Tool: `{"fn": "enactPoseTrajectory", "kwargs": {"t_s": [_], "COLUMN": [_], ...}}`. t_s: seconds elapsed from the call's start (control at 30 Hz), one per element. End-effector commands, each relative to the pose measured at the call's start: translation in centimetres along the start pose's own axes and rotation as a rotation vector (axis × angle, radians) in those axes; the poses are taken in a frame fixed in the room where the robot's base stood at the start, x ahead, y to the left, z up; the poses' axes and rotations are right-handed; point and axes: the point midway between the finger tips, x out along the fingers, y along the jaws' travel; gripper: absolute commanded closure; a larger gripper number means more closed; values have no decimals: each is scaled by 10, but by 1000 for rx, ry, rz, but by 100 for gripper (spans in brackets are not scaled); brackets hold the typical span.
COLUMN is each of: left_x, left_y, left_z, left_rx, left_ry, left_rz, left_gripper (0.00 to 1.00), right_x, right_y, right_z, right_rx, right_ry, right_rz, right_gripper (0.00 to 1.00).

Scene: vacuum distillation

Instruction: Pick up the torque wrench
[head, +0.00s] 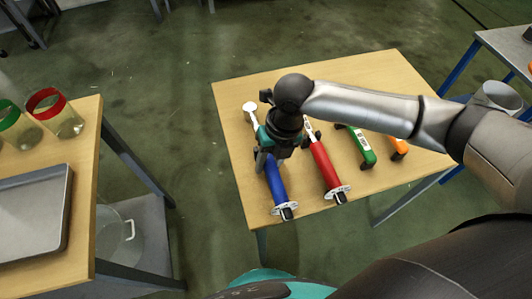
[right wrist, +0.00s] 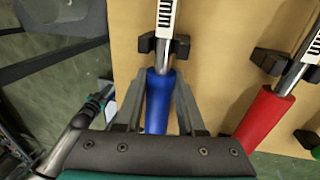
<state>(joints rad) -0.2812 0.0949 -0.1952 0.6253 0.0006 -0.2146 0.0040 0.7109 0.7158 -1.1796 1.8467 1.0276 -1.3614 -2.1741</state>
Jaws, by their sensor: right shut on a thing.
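A torque wrench with a blue handle (head: 277,184) lies along the left side of the wooden table (head: 232,92), its round head toward the far edge. My right gripper (head: 265,160) reaches down over it and is shut on the blue handle. In the right wrist view the blue handle (right wrist: 159,100) runs between the two fingers, and the metal shaft still lies at a black holder (right wrist: 180,46). A similar wrench with a red handle (head: 324,166) lies just to the right. My left gripper is not in view.
A green-handled tool (head: 360,146) and an orange-handled tool (head: 398,146) lie farther right, partly under my right arm. A second table at left holds a metal tray (head: 37,210), a red-rimmed beaker (head: 62,120) and a green-rimmed one (head: 18,128). Open floor separates the tables.

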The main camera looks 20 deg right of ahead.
Motion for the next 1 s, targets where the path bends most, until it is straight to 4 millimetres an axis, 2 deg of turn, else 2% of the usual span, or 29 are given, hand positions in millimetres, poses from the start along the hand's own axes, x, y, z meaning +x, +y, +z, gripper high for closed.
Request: {"fn": "enactPoseTrajectory", "kwargs": {"t_s": [0.4,1.0], "left_x": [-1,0], "left_y": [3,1], "left_z": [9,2], "left_rx": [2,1], "left_ry": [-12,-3], "left_rz": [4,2], "left_gripper": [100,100], "right_x": [-1,-3], "right_y": [-1,1], "right_z": [1,3], "right_rx": [1,0], "right_ry": [-2,-8], "right_rz": [-1,3], "right_gripper": [100,100]}}
